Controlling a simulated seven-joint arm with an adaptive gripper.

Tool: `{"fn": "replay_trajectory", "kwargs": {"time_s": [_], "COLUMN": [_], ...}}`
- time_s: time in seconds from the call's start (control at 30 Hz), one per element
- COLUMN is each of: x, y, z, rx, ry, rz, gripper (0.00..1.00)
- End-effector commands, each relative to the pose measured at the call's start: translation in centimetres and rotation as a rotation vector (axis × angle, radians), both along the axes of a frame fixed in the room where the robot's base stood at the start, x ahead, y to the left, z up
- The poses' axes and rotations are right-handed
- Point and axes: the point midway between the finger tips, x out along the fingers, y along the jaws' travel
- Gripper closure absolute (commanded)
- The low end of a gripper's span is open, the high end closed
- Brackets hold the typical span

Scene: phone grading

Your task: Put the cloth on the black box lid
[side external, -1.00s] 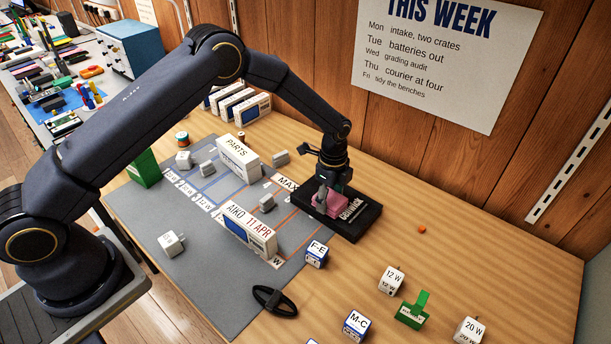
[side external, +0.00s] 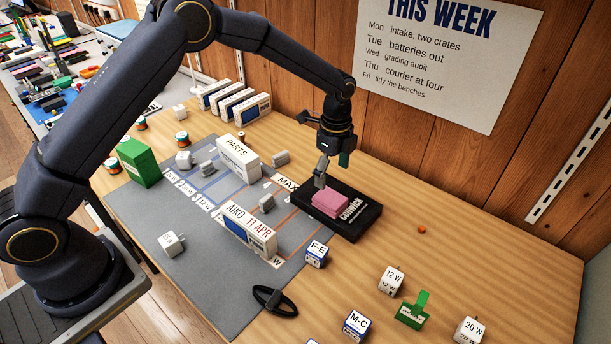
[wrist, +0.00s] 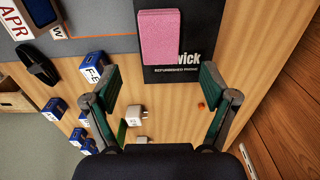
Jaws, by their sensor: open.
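The pink cloth (side external: 329,203) is a folded block lying on the black box lid (side external: 365,221). In the wrist view the cloth (wrist: 161,38) lies over the left part of the lid (wrist: 208,30), next to the white lettering.
A white AIKO box (side external: 250,232) and a PARTS box (side external: 238,157) stand on the grey mat (side external: 205,290). Labelled cubes, such as the F-E cube (side external: 316,254), stand nearer the front. The wooden wall rises behind the lid.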

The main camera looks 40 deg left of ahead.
Motion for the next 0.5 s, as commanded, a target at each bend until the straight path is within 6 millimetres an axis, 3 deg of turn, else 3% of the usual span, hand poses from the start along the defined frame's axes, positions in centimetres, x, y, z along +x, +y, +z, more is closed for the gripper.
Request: {"fn": "replay_trajectory", "kwargs": {"time_s": [0.27, 0.37, 0.5], "x": [-0.2, -1.0, -4.7], "y": [0.2, 1.2, 3.8], "z": [3.9, 7.1, 14.3], "rx": [0.000, -0.001, -0.019], "ry": [-0.008, -0.040, -0.124], "rz": [0.020, 0.103, 0.348], "gripper": [0.16, 0.16, 0.16]}}
